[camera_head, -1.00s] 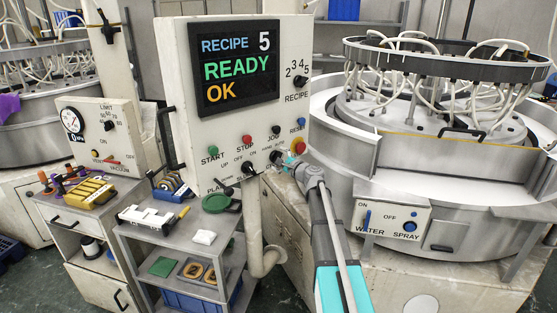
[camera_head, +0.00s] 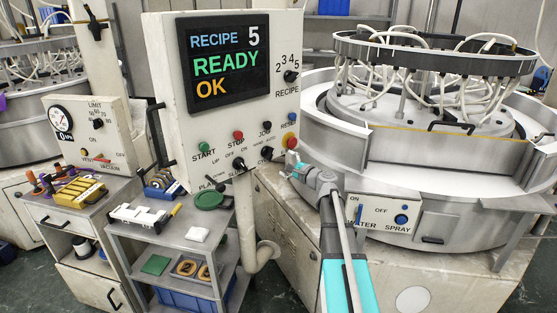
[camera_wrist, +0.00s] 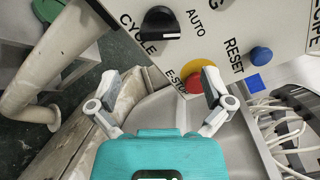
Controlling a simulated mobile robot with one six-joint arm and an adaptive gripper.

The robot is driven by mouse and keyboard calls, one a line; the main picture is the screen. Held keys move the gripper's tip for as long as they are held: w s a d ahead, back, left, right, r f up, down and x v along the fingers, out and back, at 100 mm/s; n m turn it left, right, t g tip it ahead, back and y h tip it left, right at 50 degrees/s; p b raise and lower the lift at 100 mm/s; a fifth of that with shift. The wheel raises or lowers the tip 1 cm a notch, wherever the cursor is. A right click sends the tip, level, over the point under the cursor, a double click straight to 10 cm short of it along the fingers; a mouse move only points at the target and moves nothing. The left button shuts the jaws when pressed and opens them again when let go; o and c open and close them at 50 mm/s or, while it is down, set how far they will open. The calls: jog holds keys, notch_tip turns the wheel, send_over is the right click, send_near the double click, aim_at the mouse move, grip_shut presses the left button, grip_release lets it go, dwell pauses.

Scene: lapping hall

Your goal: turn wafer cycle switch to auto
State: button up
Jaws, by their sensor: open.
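The cycle switch (camera_wrist: 160,22) is a black knob near the top of the wrist view, between the words CYCLE and AUTO. I cannot tell for sure which position it points to. In the head view the cycle switch (camera_head: 267,153) is small, at the lower right of the white control panel (camera_head: 160,100). My gripper (camera_wrist: 160,82) is open and empty, its two fingers spread wide below the knob in the picture and apart from it. In the head view my gripper (camera_head: 291,161) is just right of the switch, below the emergency stop.
The red emergency stop (camera_wrist: 195,79) on its yellow base shows between my fingers, near the right one. The blue reset button (camera_wrist: 261,55) is to its right. The selector switch (camera_head: 239,165) is left of the cycle switch. A large lapping machine (camera_head: 430,150) stands at right.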

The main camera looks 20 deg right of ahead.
jog(key=shift+v, duration=1.45)
jog(key=shift+a, duration=0.1)
jog(key=s+a+f+n+g+y, duration=0.1)
jog(key=s+a+f+n+g, duration=0.45)
jog(key=a, duration=0.35)
jog(key=s+a+f+n+g, duration=0.4)
jog(key=a+f+n, duration=0.15)
jog(key=a, duration=0.35)
jog(key=s+a+f+n+g+h, duration=0.1)
jog(key=s+f+n+g+h, duration=0.2)
jog(key=s, duration=0.5)
jog(key=s+a+f+n+g+h, duration=0.2)
jog(key=s+f+n+g+h, duration=0.2)
jog(key=s, duration=0.5)
jog(key=shift+f+n, duration=0.3)
jog(key=shift+n, duration=0.7)
